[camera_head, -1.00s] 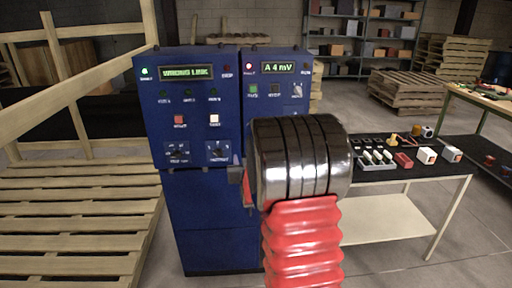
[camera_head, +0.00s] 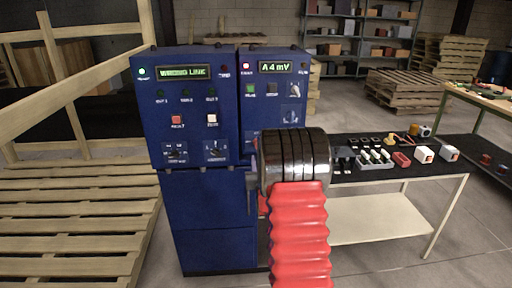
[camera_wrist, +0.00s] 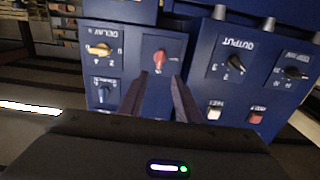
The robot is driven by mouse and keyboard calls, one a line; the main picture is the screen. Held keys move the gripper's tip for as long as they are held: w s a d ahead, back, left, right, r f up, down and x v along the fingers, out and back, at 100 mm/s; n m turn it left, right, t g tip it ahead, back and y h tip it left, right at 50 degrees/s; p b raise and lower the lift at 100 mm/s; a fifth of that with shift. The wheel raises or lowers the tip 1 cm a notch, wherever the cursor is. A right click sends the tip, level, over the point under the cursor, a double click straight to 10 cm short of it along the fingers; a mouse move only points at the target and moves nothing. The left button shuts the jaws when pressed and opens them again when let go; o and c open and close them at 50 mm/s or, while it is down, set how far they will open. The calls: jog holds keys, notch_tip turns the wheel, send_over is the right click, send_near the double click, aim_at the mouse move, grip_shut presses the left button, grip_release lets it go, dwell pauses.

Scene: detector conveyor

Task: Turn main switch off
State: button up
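A red rotary knob (camera_wrist: 160,58) sits on a blue panel, straight ahead of my gripper (camera_wrist: 160,76) in the wrist view. Its label is too small to read, so I cannot tell for sure that it is the main switch. My two dark fingers stand apart with a gap between their tips. The knob shows just beyond that gap, and contact cannot be made out. In the head view, my wrist covers the lower panel of the right blue cabinet (camera_head: 275,90), hiding the red knob.
The left cabinet (camera_head: 210,215) adjoins. A black table (camera_head: 440,172) with small parts stands right; wooden pallets (camera_head: 75,225) lie left.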

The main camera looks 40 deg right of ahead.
aim_at(255, 142)
jog(key=x, duration=1.3)
jog(key=shift+d, duration=0.1)
jog(key=shift+w, duration=0.1)
jog(key=c, duration=0.6)
jog(key=shift+a+f, duration=0.1)
jog(key=shift+a, duration=0.15)
jog(key=shift+c, duration=0.3)
jog(key=shift+d, duration=0.1)
jog(key=shift+n, duration=0.4)
jog(key=n, duration=0.7)
jog(key=shift+w, duration=0.15)
jog(key=n, duration=0.5)
jog(key=shift+w+a+n, duration=0.1)
jog(key=shift+a+n, duration=0.15)
jog(key=shift+n, duration=0.05)
jog(key=n, duration=0.4)
jog(key=shift+f+n, duration=0.15)
jog(key=shift+n, duration=0.15)
